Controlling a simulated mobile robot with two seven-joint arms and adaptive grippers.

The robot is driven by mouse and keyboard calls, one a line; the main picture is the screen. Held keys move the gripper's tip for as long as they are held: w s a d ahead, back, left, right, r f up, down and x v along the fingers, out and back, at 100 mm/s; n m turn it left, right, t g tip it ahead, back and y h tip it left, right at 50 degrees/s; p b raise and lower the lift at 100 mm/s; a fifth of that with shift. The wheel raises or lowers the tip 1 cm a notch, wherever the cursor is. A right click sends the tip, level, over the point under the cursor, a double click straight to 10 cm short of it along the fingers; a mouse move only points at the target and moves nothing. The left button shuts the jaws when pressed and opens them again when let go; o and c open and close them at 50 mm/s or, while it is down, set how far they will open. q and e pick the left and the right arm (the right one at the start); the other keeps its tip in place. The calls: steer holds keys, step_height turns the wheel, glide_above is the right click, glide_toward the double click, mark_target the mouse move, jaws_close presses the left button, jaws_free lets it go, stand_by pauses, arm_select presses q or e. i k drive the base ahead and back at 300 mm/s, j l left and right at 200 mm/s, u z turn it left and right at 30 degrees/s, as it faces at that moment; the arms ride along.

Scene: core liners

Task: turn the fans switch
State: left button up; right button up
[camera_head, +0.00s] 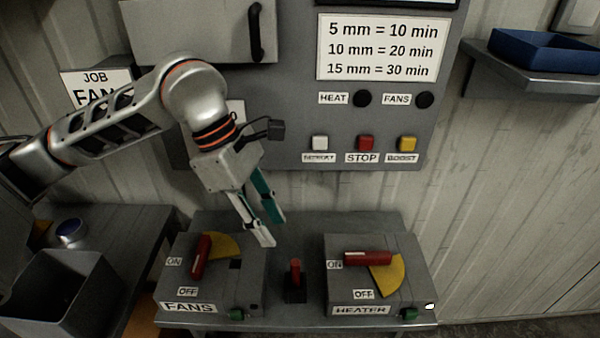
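The fans switch box (232,284) stands on the bench at lower left, labelled FANS. Its red handle (201,257) stands nearly upright, tilted slightly, beside a yellow sector, with an ON label at its upper left and an OFF label below. My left gripper (270,232) hangs above and to the right of this handle, apart from it. Its two fingers, one pale and one teal, are a little apart with nothing visible between them. My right gripper is out of view.
The heater box (372,280), with a red handle (368,258) lying roughly sideways, stands to the right. A small red upright lever (295,272) stands between the boxes. The wall panel (300,120) carries buttons behind. A grey bin (62,292) sits at lower left and a blue tray (545,52) on a shelf.

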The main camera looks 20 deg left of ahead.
mark_target(212, 245)
steer(key=k, duration=1)
